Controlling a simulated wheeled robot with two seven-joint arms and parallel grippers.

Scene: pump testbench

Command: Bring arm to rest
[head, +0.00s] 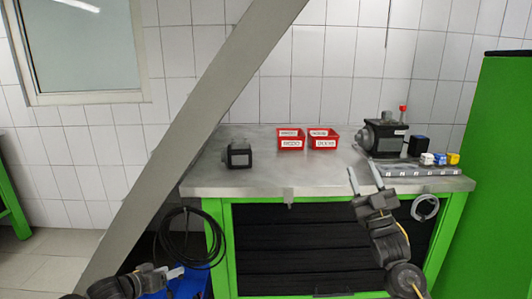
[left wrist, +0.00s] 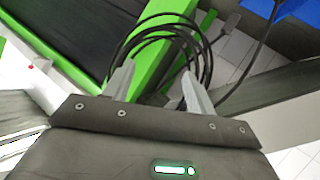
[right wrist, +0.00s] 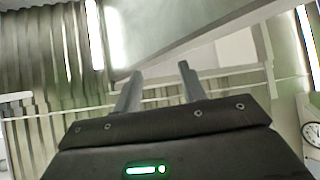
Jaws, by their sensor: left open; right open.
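My right gripper (head: 366,182) is raised in front of the workbench's front edge, its fingers pointing up. In the right wrist view its two fingers (right wrist: 159,85) stand apart with nothing between them. My left gripper (head: 176,272) is low at the bottom left of the head view, beside the bench. In the left wrist view its fingers (left wrist: 153,85) are apart and empty, with black coiled cables (left wrist: 185,40) showing behind and between them; I cannot tell whether they touch.
The workbench (head: 290,183) holds a dark pump part (head: 237,155), two red bins (head: 290,139), a larger pump (head: 382,136) and a strip with small coloured blocks (head: 427,160). A grey slanted beam (head: 190,140) crosses the left. A green cabinet (head: 500,170) stands right.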

